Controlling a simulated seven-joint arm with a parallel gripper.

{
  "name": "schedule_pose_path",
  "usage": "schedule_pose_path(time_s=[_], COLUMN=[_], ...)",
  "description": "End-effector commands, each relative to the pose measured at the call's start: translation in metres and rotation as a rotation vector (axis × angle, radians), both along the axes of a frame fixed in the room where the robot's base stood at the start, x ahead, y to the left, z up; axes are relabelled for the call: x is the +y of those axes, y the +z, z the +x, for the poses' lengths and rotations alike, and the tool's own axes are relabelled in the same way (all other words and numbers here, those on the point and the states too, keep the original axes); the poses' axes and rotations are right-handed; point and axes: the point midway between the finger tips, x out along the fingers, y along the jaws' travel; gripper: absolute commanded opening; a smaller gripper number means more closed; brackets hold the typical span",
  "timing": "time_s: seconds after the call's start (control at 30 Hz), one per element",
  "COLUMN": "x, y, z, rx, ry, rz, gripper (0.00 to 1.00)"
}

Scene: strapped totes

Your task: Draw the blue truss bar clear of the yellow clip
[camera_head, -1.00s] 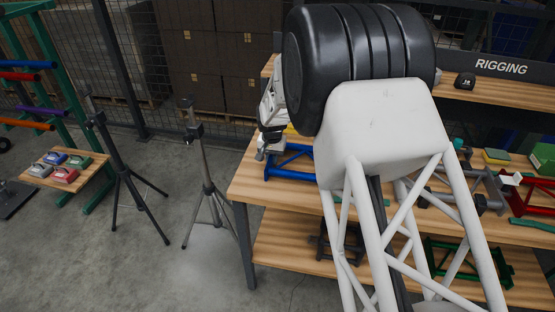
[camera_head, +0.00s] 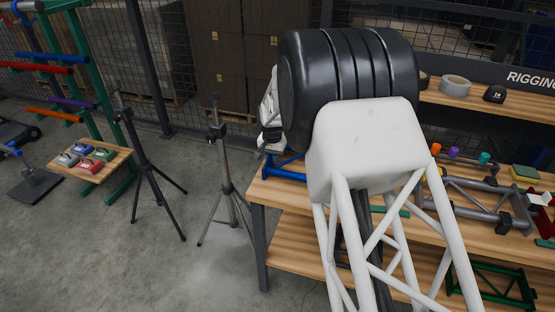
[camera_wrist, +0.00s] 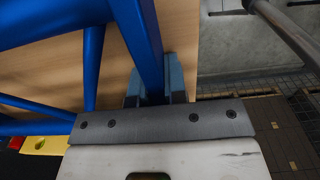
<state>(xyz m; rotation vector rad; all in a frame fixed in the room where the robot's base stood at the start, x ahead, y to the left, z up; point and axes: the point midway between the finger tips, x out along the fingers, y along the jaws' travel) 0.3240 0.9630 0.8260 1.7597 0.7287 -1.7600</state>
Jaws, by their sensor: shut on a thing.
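The blue truss bar (camera_wrist: 140,40) fills the upper left of the wrist view, and its left end (camera_head: 290,168) shows at the left end of the bench in the head view. My gripper (camera_wrist: 153,84) is shut on one of its blue end tubes, with a finger on each side. The yellow clip (camera_wrist: 45,146) shows in part at the lower left of the wrist view, beside a blue tube. I cannot tell whether the tube still touches it. In the head view my arm hides the fingers, the clip and much of the bar.
The wooden bench (camera_head: 290,205) carries a grey truss (camera_head: 470,200) on its right. Tape rolls lie on the upper shelf (camera_head: 465,100). Two tripods (camera_head: 222,165) stand on the floor left of the bench, the nearer one close to its corner. Open floor lies between.

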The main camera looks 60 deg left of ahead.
Motion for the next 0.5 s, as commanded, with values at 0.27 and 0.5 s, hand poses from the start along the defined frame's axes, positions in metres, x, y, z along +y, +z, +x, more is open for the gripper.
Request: schedule_pose_path(time_s=[0.27, 0.5], x=[0.0052, 0.0054], y=[0.0002, 0.0003], z=[-0.0052, -0.0053], rx=[0.0, 0.0], ry=[0.001, 0.001], rz=[0.0, 0.0], gripper=[0.0, 0.0])
